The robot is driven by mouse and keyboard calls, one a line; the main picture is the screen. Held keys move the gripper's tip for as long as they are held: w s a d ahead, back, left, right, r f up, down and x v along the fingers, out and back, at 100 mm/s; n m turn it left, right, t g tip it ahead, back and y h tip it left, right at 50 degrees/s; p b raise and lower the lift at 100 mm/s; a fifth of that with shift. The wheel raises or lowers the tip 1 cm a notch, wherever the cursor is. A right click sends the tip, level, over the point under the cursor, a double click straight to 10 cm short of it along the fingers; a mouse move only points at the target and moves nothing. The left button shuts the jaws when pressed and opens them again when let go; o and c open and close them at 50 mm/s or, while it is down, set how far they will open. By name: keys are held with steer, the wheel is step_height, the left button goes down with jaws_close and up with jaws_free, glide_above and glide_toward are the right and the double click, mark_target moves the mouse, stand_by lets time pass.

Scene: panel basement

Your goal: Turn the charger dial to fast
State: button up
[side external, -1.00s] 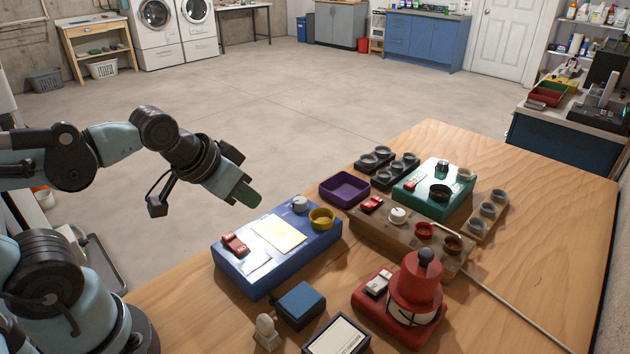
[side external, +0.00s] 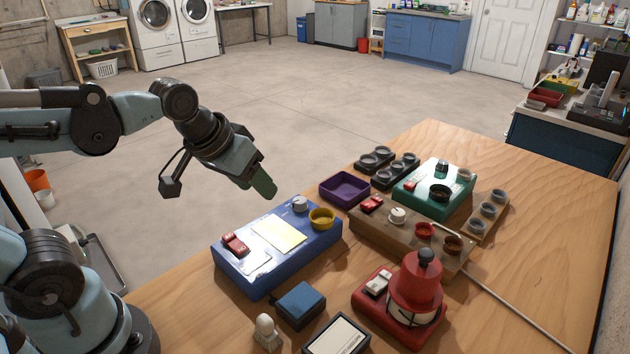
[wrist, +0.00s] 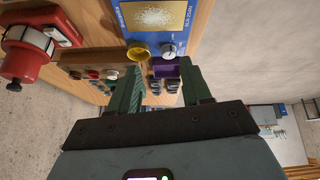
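No label that I can read marks the charger. A blue box (side external: 262,262) on the table carries a grey dial (side external: 299,204), a yellow cup-like ring (side external: 321,218), a red switch (side external: 235,244) and a pale yellow panel (side external: 279,235). In the wrist view the dial (wrist: 168,50) shows at the blue box's edge beside the yellow ring (wrist: 138,52); its setting is too small to read. My gripper (side external: 265,187) hangs in the air behind and left of the dial, touching nothing. In the wrist view its green fingers (wrist: 160,67) are apart with nothing held between them.
A brown board (side external: 400,238) with a white knob (side external: 398,215), a green box (side external: 432,202) with a black knob, and a purple tray (side external: 344,190) stand beyond the blue box. A red lantern-like device (side external: 415,287) and a small blue box (side external: 300,304) are in front.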

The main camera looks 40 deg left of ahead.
steer(key=shift+o, duration=0.6)
steer(key=w+r+n+g, duration=0.2)
steer(key=w+n, duration=0.3)
steer(key=w, duration=0.1)
steer(key=shift+a+r+g, duration=0.35)
steer(key=shift+g, duration=0.05)
steer(key=n+g, duration=0.3)
steer(key=n, duration=0.3)
glide_above(300, 201)
steer(key=shift+f, duration=0.7)
step_height(300, 201, down, 12)
steer(key=shift+r, duration=0.2)
steer(key=c, duration=1)
